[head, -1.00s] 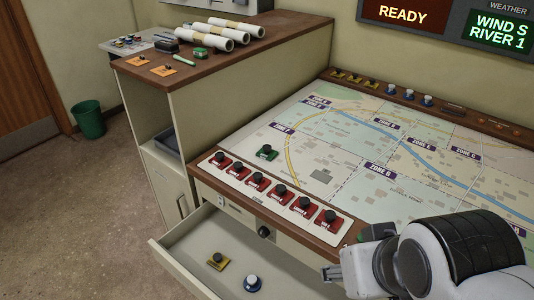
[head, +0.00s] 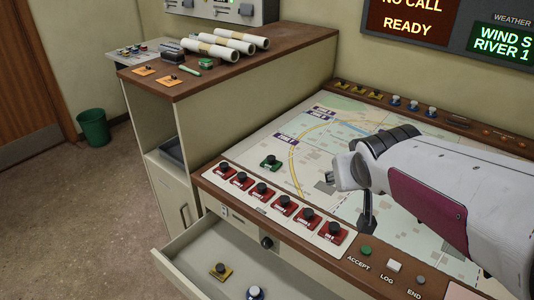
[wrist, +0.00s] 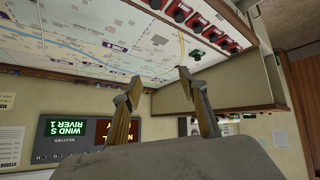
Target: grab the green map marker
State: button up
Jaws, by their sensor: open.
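The green map marker (head: 270,162), a green base with a black knob, stands upright on the map (head: 300,152), near its left edge behind the row of red markers. In the wrist view the marker (wrist: 196,56) shows small, just beyond the right fingertip. My gripper (wrist: 160,82) is open and empty, with its fingers spread apart. In the head view it hangs over the map to the right of the green marker, apart from it, and my wrist partly hides its fingers.
Several red markers (head: 283,205) line the map's front edge, close to the green one. Below, an open drawer (head: 198,268) holds a yellow marker (head: 221,270) and a blue one (head: 255,293). Paper rolls (head: 222,49) and a green item (head: 206,63) lie on the left cabinet.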

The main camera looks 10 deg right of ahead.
jog(key=w+f+n+t+y, duration=0.1)
jog(key=w+f, duration=0.2)
jog(key=w, duration=0.7)
jog(key=w+f+n+t+y, duration=0.1)
jog(key=w+f+t, duration=0.15)
jog(key=w, duration=0.75)
jog(key=w+a+f+y, duration=0.1)
jog(key=w+f, duration=0.2)
jog(key=f, duration=0.1)
jog(key=w+a+f+n+y, duration=0.1)
jog(key=w+a+f+y, duration=0.1)
jog(key=f, duration=0.3)
jog(key=w+a+f+n+y, duration=0.1)
jog(key=w+a+f+y, duration=0.1)
jog(key=w+f, duration=0.2)
jog(key=shift+w+a+f, duration=0.1)
jog(key=shift+a+f, duration=0.1)
jog(key=shift+f, duration=0.15)
jog(key=shift+w+a+f, duration=0.1)
jog(key=shift+a+f, duration=0.15)
jog(key=shift+f, duration=0.25)
send_over(280, 175)
jog(key=shift+f, duration=1.3)
